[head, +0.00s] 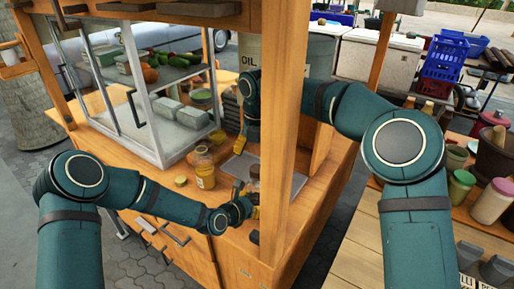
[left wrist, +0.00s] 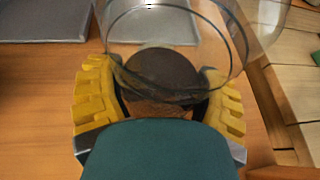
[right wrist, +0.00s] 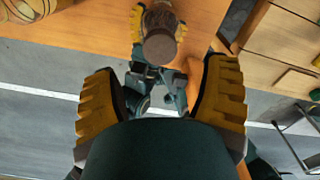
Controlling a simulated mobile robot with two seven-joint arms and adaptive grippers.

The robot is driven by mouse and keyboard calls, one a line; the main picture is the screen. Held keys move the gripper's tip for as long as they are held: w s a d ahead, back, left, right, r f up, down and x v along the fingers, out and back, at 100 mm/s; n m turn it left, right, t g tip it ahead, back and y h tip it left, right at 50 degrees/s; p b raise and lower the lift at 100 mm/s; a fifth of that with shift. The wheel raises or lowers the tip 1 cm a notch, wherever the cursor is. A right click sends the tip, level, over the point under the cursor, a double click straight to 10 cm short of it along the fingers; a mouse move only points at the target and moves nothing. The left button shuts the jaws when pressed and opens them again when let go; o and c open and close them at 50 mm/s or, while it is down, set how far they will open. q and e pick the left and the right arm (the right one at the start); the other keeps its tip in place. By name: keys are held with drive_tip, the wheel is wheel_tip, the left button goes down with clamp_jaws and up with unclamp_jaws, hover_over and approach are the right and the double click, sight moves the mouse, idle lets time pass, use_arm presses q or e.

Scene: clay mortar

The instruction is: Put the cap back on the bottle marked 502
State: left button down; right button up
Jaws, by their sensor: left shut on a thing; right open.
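My left gripper (head: 246,198) is low over the counter, shut on a clear jar (head: 253,178) with dark contents. In the left wrist view its yellow fingers press on both sides of this clear jar (left wrist: 160,78). The right wrist view shows the jar's round brown top (right wrist: 160,47); I cannot tell if it is a cap or the contents. My right gripper (head: 246,140) is open and empty above the counter, with the jar beyond its fingers (right wrist: 160,88). No marking 502 is readable.
A glass display case (head: 160,110) with vegetables stands on the counter at the back left. A wooden post (head: 280,110) rises in front of the right arm. A grey metal plate (head: 240,166) lies behind the held jar. Jars and a mortar stand on the right table.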

sight(257, 168)
wheel_tip(257, 168, down, 6)
drive_tip(key=shift+f, duration=0.25)
clamp_jaws()
drive_tip(key=m, duration=0.6)
drive_tip(key=shift+m, duration=0.3)
drive_tip(key=shift+c, duration=0.2)
unclamp_jaws()
drive_tip(key=shift+r, duration=0.1)
